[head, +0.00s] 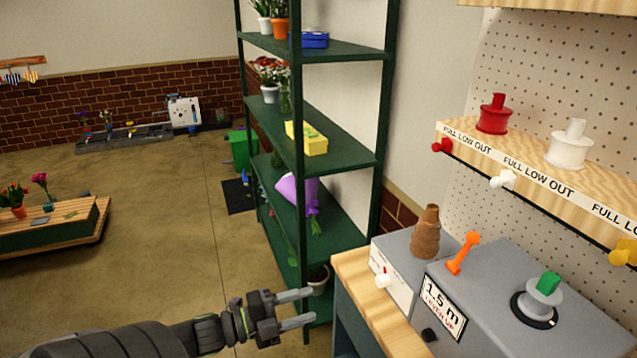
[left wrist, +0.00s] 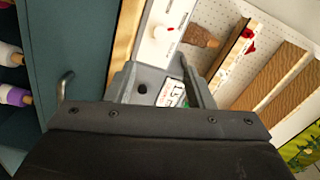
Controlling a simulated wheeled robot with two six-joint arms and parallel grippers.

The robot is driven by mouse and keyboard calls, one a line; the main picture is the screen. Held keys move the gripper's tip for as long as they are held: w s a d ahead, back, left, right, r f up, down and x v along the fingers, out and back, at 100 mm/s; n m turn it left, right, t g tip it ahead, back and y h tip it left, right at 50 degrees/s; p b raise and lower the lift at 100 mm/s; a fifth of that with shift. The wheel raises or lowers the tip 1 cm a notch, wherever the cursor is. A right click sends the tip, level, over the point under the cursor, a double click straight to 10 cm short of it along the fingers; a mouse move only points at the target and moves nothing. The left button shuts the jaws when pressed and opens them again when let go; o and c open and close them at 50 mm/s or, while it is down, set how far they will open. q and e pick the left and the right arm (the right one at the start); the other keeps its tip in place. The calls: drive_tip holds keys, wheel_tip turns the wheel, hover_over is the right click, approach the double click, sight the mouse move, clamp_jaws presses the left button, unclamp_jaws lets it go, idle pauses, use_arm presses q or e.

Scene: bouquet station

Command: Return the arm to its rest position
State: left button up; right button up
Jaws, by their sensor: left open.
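My left gripper (head: 298,308) is open, with its two fingers apart and nothing between them. In the head view it is low in the middle, in front of the green shelf and left of the wooden bench edge. My left arm comes in from the bottom left. In the left wrist view the gripper (left wrist: 160,80) points toward the bench, and the grey machine and its label show between and beyond the fingers. My right gripper is not in either view.
A green shelf (head: 340,151) with pots, boxes and a purple bouquet (head: 298,190) stands behind the gripper. At right, a bench (head: 365,302) carries a grey machine (head: 500,300) with an orange lever (head: 462,253) and a brown twine cone (head: 426,235).

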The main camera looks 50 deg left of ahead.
use_arm(q)
drive_tip(key=a+f+n+g+y, duration=0.1)
drive_tip(key=a+f+n+y, duration=0.5)
drive_tip(key=f, duration=0.6)
drive_tip(key=s+a+f+n+g+y, duration=0.1)
drive_tip(key=s+f+n+g+y, duration=0.25)
drive_tip(key=f, duration=0.75)
drive_tip(key=s+a+f+n+g, duration=0.1)
drive_tip(key=s+f+n+g, duration=0.2)
drive_tip(key=s+f+n, duration=0.55)
drive_tip(key=s+d+f+n+g+h, duration=0.1)
drive_tip(key=s+d+f+g, duration=0.7)
drive_tip(key=s+d+f, duration=0.9)
drive_tip(key=shift+s+f+n+h, duration=0.2)
drive_tip(key=shift+f+n+h, duration=0.25)
drive_tip(key=shift+f, duration=0.4)
